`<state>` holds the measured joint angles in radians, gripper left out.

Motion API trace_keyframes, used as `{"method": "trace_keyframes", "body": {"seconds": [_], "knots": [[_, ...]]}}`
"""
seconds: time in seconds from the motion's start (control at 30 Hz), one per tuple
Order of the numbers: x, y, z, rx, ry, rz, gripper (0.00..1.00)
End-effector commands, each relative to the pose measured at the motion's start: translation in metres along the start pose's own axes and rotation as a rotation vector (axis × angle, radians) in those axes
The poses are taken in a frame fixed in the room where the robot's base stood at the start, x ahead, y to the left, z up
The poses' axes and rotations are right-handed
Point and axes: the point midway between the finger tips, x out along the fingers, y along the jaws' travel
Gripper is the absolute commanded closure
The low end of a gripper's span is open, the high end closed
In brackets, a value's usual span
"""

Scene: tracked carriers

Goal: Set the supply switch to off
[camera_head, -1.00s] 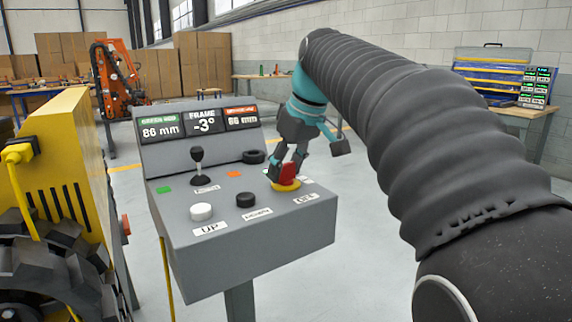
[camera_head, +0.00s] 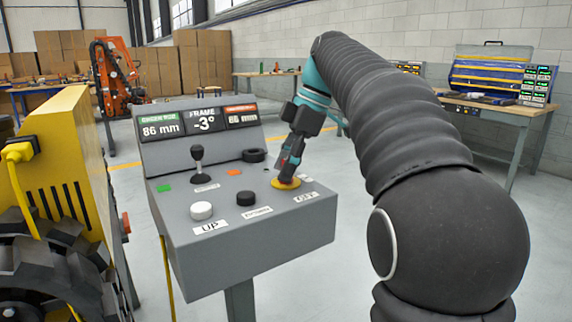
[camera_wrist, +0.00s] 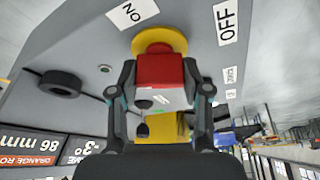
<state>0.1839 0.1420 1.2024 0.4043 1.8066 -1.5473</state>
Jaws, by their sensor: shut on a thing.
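The supply switch is a red knob (camera_wrist: 160,71) on a round yellow plate (camera_head: 286,184), at the right of the grey control console (camera_head: 262,235). In the wrist view the plate lies between an ON label (camera_wrist: 132,13) and an OFF label (camera_wrist: 226,21). My gripper (camera_head: 289,172) reaches down to the knob from above. In the wrist view its two fingers (camera_wrist: 158,78) are shut on the red knob, one on each side. In the head view the gripper hides most of the knob. I cannot tell which label the knob points to.
The console also carries a black joystick (camera_head: 198,165), a white button (camera_head: 201,210), a black button (camera_head: 246,198) and a black ring (camera_head: 254,155). A display (camera_head: 200,122) stands at its back. A yellow tracked machine (camera_head: 62,160) stands close on the left.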

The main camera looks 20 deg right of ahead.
Motion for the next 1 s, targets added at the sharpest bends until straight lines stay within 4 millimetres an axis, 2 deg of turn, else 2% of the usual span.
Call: {"method": "trace_keyframes", "body": {"seconds": [0.2,0.5,1.0], "knots": [[0.0009,0.0009,0.0000,-0.168,0.000,-0.071,0.87],[0.0007,0.0005,0.0000,-0.327,0.000,-0.137,0.87],[0.0002,0.0000,0.0002,-0.396,-0.001,-0.165,0.87]]}}
